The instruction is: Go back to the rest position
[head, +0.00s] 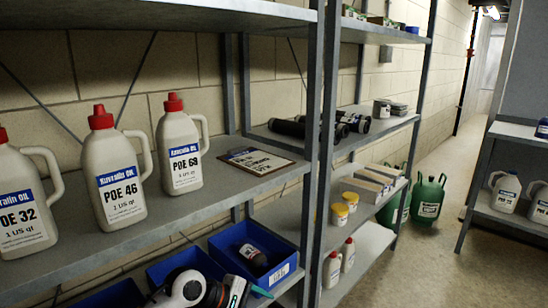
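Neither of my grippers can be made out in the head view. A rounded white and black shape (182,288) shows at the bottom edge, in front of the lower shelf. It is cut off by the frame, and I cannot tell whether it is part of my arm. No fingertips show, and nothing is seen held.
White oil jugs with red caps, POE 32 (22,205), POE 46 (117,175) and POE 68 (181,150), stand upright on the grey shelf beside a clipboard (255,161). Blue bins (285,271) sit below. Green jugs (428,198) stand on the floor; the right-hand aisle is clear.

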